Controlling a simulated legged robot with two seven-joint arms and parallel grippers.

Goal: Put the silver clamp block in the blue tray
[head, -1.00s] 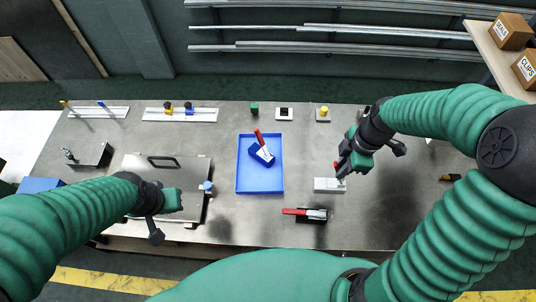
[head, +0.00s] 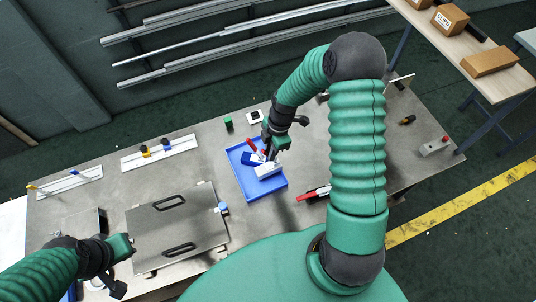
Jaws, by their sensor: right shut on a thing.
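The silver clamp block (head: 268,171) is a light grey block over the right part of the blue tray (head: 271,192). My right gripper (head: 270,158) points down and is shut on it. I cannot tell whether the block touches the tray floor or hangs just above it. A dark blue block (head: 250,159) with a red handle lies in the tray, close to the left of the silver block and partly hidden by it and the gripper. My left gripper (head: 120,248) is at the lower left, beside the metal panel, away from the tray; its jaws are too unclear to judge.
A red-handled clamp (head: 313,194) lies right of the tray, partly behind my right arm. A metal panel with two handles (head: 176,230) lies left of the tray. The tray's front part is bare.

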